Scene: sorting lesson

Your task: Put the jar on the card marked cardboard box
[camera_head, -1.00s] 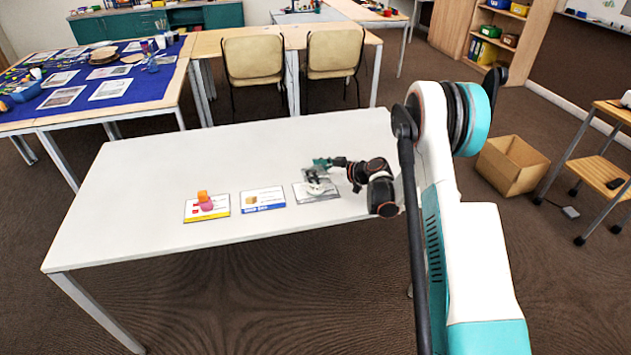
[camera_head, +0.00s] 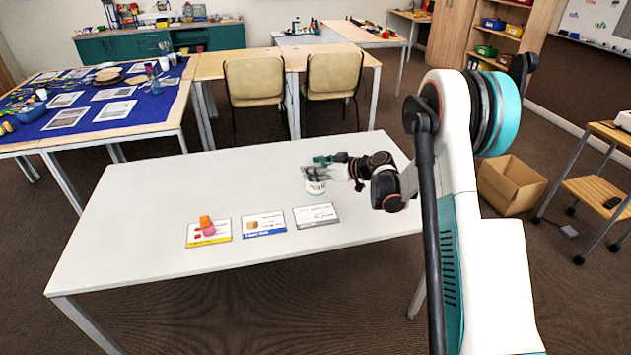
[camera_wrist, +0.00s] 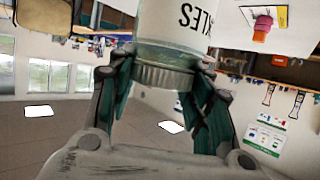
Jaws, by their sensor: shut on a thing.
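My gripper (camera_head: 318,170) is shut on a pale jar (camera_head: 315,185) above or behind the grey-striped card (camera_head: 330,213) at the table's right half. I cannot tell whether the jar's base touches the table. In the wrist view the jar (camera_wrist: 180,22) shows dark lettering and a ribbed band between my gripper's fingers (camera_wrist: 160,95). The middle card (camera_head: 279,225) has a blue stripe and a picture of a box; its surface is bare. The small print on the cards is too blurred to read.
A yellow-striped card (camera_head: 193,240) at left bears a pink thing (camera_head: 208,229) and an orange thing (camera_head: 205,220). The rest of the white table (camera_head: 140,215) is clear. An open cardboard box (camera_head: 512,187) stands on the floor at right.

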